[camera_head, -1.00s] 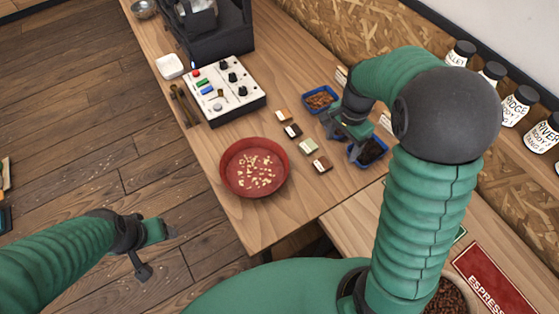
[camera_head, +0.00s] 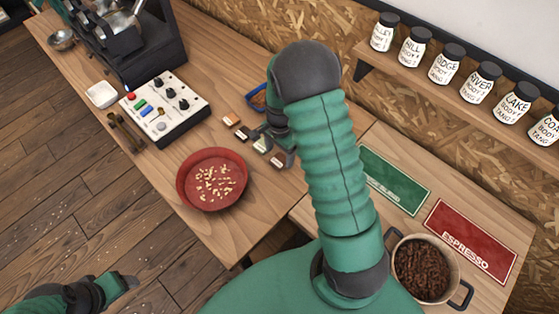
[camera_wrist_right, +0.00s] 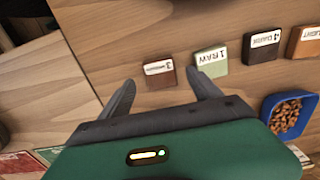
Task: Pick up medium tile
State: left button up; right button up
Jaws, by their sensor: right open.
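The medium tile (camera_wrist_right: 159,73) is a small brown block with a white label reading 3 and what looks like "MEDIUM". In the wrist view it lies flat on the wood, just beyond and between the open fingertips of my right gripper (camera_wrist_right: 160,85), untouched. In the head view the tile (camera_head: 277,161) is at the near end of the tile row, by my right gripper (camera_head: 274,145). My left gripper (camera_head: 124,283) is low at the left, away from the table.
The dark tile (camera_wrist_right: 262,47) and light tile (camera_wrist_right: 303,42) continue the row. A blue tray of beans (camera_wrist_right: 288,114) lies near. A red bowl (camera_head: 212,179) stands left of the tiles. A control box (camera_head: 166,105) is further back. A bean pot (camera_head: 422,268) stands at right.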

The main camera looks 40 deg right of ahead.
aim_at(280, 160)
notch_tip(280, 160, down, 3)
jog(key=shift+w+d+f, duration=0.1)
jog(key=shift+d+f, duration=0.05)
jog(key=c, duration=1.5)
